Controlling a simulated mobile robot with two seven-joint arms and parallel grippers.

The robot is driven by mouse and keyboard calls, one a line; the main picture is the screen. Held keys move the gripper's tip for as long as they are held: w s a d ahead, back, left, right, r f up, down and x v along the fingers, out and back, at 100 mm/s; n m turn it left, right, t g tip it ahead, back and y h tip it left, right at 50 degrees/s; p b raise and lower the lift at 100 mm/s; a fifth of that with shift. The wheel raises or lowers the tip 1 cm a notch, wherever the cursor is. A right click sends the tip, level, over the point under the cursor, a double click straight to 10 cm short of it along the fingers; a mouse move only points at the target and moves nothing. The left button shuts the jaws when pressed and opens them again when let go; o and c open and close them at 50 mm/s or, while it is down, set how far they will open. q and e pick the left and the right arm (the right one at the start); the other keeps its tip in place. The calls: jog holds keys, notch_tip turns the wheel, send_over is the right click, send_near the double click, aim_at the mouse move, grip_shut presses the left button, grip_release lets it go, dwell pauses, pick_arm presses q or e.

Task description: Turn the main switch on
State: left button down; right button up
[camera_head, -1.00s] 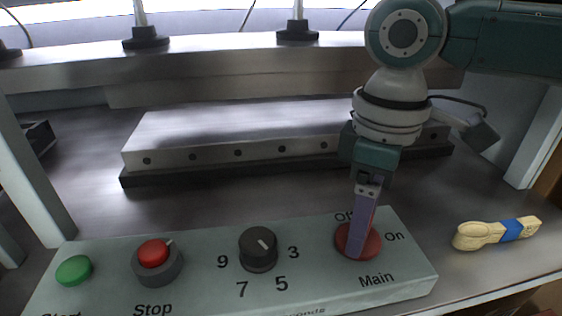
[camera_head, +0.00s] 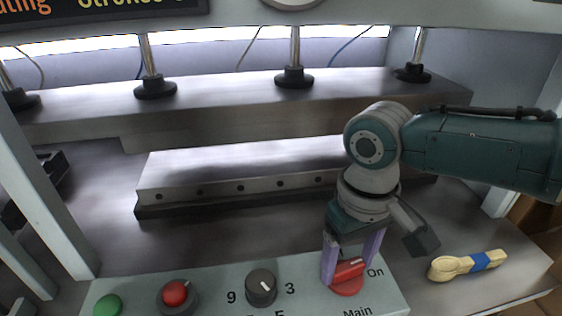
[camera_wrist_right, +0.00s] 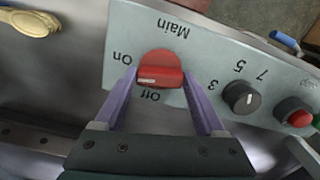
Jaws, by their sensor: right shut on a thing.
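The main switch (camera_head: 347,279) is a round red knob with a raised handle and a white mark, on the pale control panel at lower right. In the head view the mark is on the handle's right end, on the "On" label's side. The knob also shows in the right wrist view (camera_wrist_right: 160,68), its mark near the "Off" and "On" labels. My right gripper (camera_head: 350,272) reaches down from above, its purple fingers on either side of the handle, shut on it. The gripper hides the "Off" label in the head view. My left gripper is not in view.
The panel (camera_head: 228,283) also carries a dark dial (camera_head: 261,288), a red stop button (camera_head: 175,293) and a green button (camera_head: 108,306). The metal press (camera_head: 240,182) stands behind.

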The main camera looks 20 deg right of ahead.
jog(key=shift+m+p, duration=0.7)
jog(key=shift+m, duration=0.5)
jog(key=o, duration=1.3)
jog(key=shift+o, duration=0.2)
jog(key=shift+r, duration=0.1)
